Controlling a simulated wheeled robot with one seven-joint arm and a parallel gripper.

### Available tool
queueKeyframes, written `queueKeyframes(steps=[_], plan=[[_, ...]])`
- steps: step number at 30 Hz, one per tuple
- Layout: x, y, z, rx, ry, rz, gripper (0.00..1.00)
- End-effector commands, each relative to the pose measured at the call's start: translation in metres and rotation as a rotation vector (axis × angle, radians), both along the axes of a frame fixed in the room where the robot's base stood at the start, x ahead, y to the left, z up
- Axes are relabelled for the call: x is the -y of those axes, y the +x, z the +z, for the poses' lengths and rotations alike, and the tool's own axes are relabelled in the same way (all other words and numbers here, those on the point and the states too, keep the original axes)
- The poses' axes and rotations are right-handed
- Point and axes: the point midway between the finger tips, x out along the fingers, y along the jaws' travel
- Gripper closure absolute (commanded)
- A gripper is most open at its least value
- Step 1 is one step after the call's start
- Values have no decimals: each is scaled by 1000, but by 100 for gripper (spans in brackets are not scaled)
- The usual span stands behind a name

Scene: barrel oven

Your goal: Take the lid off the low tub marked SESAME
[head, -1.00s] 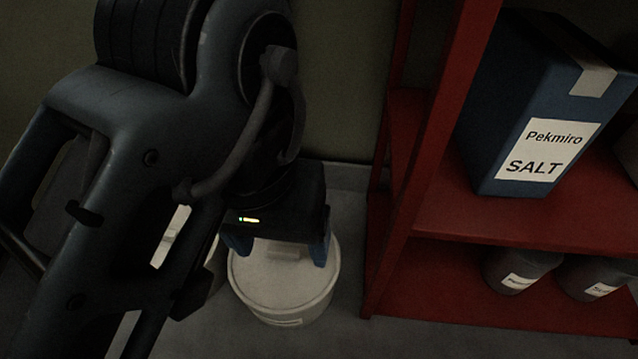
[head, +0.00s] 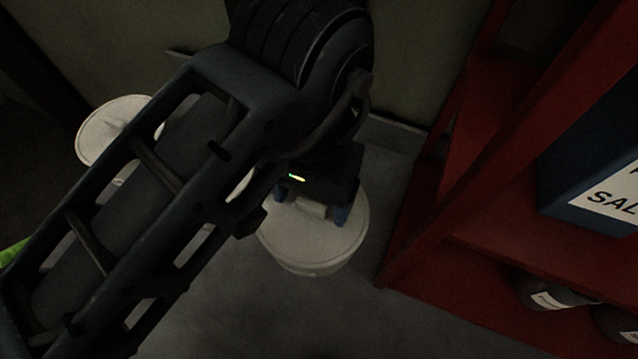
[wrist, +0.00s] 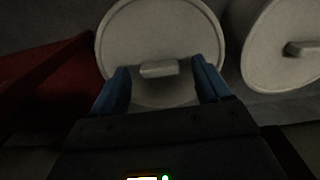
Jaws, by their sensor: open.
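A low, round, pale tub (head: 318,268) stands on the floor beside the red shelf. Its label is not readable in these views now. Its pale lid (head: 345,232) is on it; in the wrist view the lid (wrist: 160,30) shows a small block-like handle (wrist: 159,69) in the middle. My gripper (head: 315,208) is over the lid, pointing down, with its blue fingers apart. In the wrist view my open gripper (wrist: 165,80) has one finger on each side of the handle, with gaps between them and it. Whether the fingertips touch the lid is hard to tell.
A second pale lidded tub (head: 110,125) stands to the left, partly behind my arm; it also shows in the wrist view (wrist: 285,50). The red shelf (head: 450,262) with a blue SALT box (head: 590,170) and dark jars (head: 550,292) is close on the right.

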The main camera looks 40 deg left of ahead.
Motion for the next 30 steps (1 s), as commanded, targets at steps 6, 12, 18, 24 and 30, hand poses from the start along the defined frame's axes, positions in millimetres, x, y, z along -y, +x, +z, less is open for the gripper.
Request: queueKeyframes(steps=[6,12,18,24,30], plan=[[0,0,-6,1,0,0,23],[0,0,-5,1,0,0,34],[0,0,-5,1,0,0,53],[0,0,-5,1,0,0,72],[0,0,-5,1,0,0,83]])
